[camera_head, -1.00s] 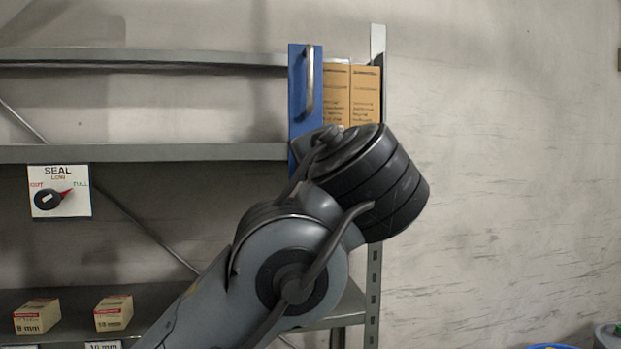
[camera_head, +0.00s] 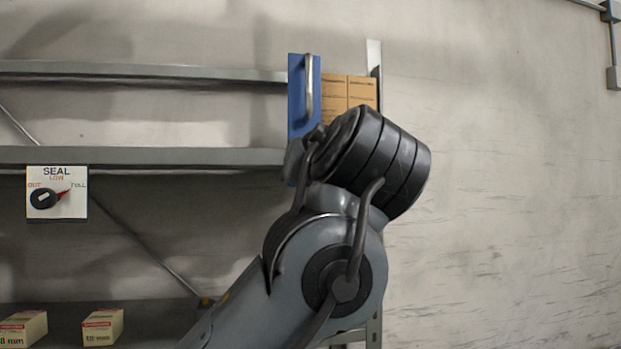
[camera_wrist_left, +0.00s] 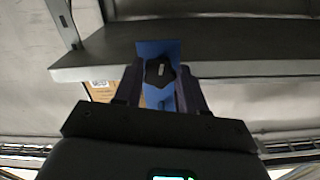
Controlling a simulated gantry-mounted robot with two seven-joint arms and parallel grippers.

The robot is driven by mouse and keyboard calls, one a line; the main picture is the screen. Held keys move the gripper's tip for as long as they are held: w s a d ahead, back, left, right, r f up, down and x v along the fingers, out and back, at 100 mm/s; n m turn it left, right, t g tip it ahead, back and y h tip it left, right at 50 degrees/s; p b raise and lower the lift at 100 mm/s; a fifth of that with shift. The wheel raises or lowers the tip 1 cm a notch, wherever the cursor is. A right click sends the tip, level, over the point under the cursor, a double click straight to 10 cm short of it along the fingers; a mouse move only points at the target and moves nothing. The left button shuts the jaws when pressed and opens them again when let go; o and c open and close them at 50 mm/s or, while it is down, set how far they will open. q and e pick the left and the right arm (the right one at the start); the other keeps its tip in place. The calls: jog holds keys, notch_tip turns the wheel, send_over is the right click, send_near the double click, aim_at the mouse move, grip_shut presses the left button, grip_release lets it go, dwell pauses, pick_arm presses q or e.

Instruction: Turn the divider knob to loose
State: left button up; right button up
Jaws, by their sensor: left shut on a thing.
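The blue divider (camera_head: 297,95) with its metal handle (camera_head: 309,88) stands upright on the upper shelf, left of some cardboard boxes. In the left wrist view the blue divider (camera_wrist_left: 171,47) carries a dark knob (camera_wrist_left: 159,72) with a small pale mark. My left gripper (camera_wrist_left: 160,75) has a finger on either side of the knob and is shut on it. In the head view my left arm covers the lower divider, the knob and the gripper. I cannot read the knob's setting. My right gripper is in neither current view.
Cardboard boxes (camera_head: 349,92) stand just right of the divider. A SEAL dial sign (camera_head: 76,208) hangs under the shelf edge (camera_head: 140,156) at left. Small boxes (camera_head: 103,327) sit on the lower shelf.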

pick_arm(q)
jog(key=shift+n+b, duration=0.3)
jog(key=shift+n, duration=0.9)
jog(key=o, duration=1.1)
jog(key=shift+c, duration=0.2)
jog(key=shift+s, duration=0.1)
jog(key=b+v, duration=0.2)
jog(key=v, duration=0.8)
jog(key=shift+s, duration=0.3)
